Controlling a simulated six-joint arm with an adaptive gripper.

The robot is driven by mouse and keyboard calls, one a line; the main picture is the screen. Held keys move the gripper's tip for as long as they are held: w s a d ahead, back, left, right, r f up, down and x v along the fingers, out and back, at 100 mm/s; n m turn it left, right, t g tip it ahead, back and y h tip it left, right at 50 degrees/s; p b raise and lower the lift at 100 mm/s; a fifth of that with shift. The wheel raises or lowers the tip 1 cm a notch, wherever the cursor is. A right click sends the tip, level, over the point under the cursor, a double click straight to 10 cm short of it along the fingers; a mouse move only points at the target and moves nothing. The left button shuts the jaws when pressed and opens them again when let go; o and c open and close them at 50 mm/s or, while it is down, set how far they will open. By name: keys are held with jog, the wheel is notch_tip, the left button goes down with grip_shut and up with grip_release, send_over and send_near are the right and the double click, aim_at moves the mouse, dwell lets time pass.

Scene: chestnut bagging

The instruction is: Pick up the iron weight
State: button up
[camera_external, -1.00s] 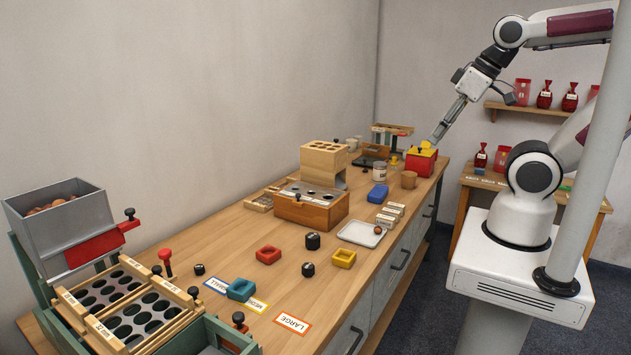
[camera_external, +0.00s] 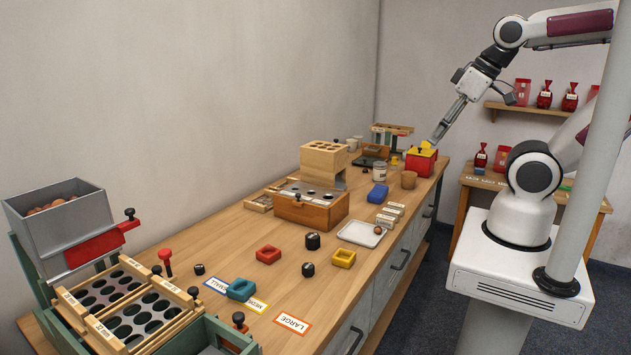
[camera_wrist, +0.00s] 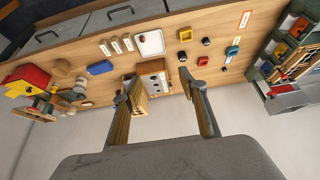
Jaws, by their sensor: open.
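Several small dark knobbed pieces that look like iron weights lie on the wooden bench. One dark weight (camera_external: 313,241) is right of the red ring, a second dark weight (camera_external: 308,269) is nearer the camera, and a smaller dark piece (camera_external: 199,269) is to the left. Two dark weights also show beyond the fingers in the wrist view, one near the yellow ring (camera_wrist: 206,42) and one near the white tray (camera_wrist: 182,56). My gripper (camera_external: 437,135) is high over the bench's far end, by the red box, well away from them. In the wrist view its fingers (camera_wrist: 153,84) are apart and empty.
Red (camera_external: 268,255), yellow (camera_external: 343,258) and teal (camera_external: 241,290) rings lie around the weights. A wooden block stand (camera_external: 310,211), a white tray (camera_external: 362,234) and a red box (camera_external: 421,163) stand farther back. A sorting rack (camera_external: 130,310) and hopper fill the near left.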

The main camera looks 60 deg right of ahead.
jog(key=w+a+f+t+y, duration=0.15)
jog(key=w+a+y, duration=0.25)
jog(key=w+a, duration=1.2)
jog(key=w+a+f+m+t, duration=0.1)
jog(key=w+a+f+m, duration=0.2)
jog(key=w+a+f, duration=0.6)
jog(key=s+a+f+t+h, duration=0.1)
jog(key=f+h, duration=0.1)
jog(key=f, duration=0.5)
jog(key=s+a+f+m+t+h, duration=0.1)
jog(key=f+h, duration=0.1)
jog(key=f, duration=0.4)
jog(key=s+a+f+m+t+h, duration=0.1)
jog(key=a+f+h, duration=0.1)
jog(key=f, duration=0.5)
jog(key=shift+s+f+h, duration=0.25)
jog(key=shift+f+h, duration=0.05)
jog(key=shift+h, duration=0.1)
jog(key=s+d+f, duration=0.1)
jog(key=s+f+t+h, duration=0.1)
jog(key=s+d+f+t+h, duration=0.1)
jog(key=s, duration=0.1)
jog(key=shift+d+f, duration=0.1)
jog(key=shift+d, duration=0.2)
jog(key=shift+s+d+f+h, duration=0.15)
jog(key=shift+s+d+h, duration=0.15)
jog(key=shift+s+h, duration=0.15)
jog(key=shift+w, duration=0.2)
